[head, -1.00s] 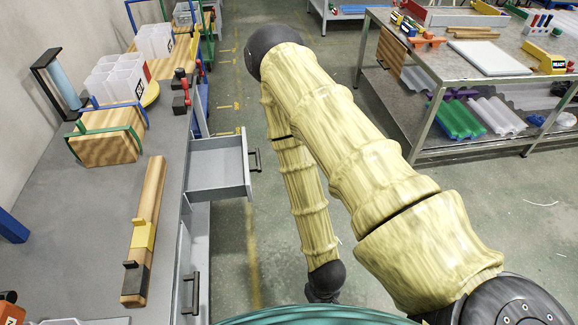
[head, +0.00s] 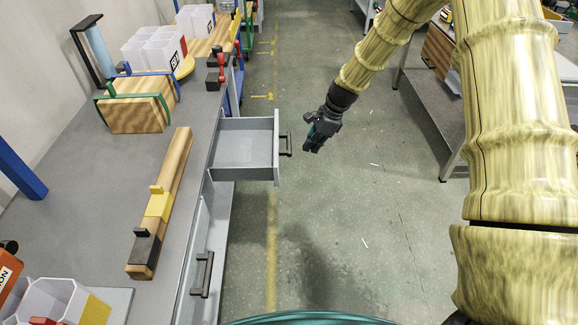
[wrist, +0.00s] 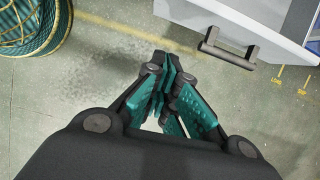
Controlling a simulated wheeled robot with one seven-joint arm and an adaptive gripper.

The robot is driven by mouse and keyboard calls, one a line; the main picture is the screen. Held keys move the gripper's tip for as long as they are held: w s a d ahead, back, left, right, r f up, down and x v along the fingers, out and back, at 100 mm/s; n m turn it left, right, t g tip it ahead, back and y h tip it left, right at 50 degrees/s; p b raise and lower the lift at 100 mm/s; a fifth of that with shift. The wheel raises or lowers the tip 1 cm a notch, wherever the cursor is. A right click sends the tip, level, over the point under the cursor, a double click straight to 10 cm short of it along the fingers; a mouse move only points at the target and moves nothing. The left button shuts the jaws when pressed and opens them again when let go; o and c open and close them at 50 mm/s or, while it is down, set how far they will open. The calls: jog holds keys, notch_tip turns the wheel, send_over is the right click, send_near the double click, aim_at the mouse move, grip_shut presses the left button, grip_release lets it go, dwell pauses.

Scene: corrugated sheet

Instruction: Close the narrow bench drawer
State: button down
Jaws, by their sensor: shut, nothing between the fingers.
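The narrow bench drawer (head: 245,172) is grey and stands pulled out from the right side of the bench, open and empty inside. Its dark bar handle (head: 286,143) faces right, toward my gripper. My gripper (head: 313,147) is just right of the handle, apart from it, pointing down, with its fingers together and nothing between them. In the wrist view my gripper (wrist: 172,62) shows teal finger pads, and the drawer handle (wrist: 228,49) lies to the upper right of the fingertips, with a gap between.
The grey bench (head: 100,210) holds a wooden beam (head: 163,205), a wooden block (head: 138,105) and white bins (head: 155,45). A lower front with another handle (head: 203,273) stands nearer me. A metal table (head: 430,115) is at the right. The floor between is clear.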

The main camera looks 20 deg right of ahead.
jog(key=w+a+f+p, duration=0.2)
jog(key=w+a+f, duration=0.1)
jog(key=a+f, duration=0.4)
jog(key=shift+f+p, duration=0.3)
jog(key=shift+f, duration=0.35)
jog(key=shift+a, duration=0.2)
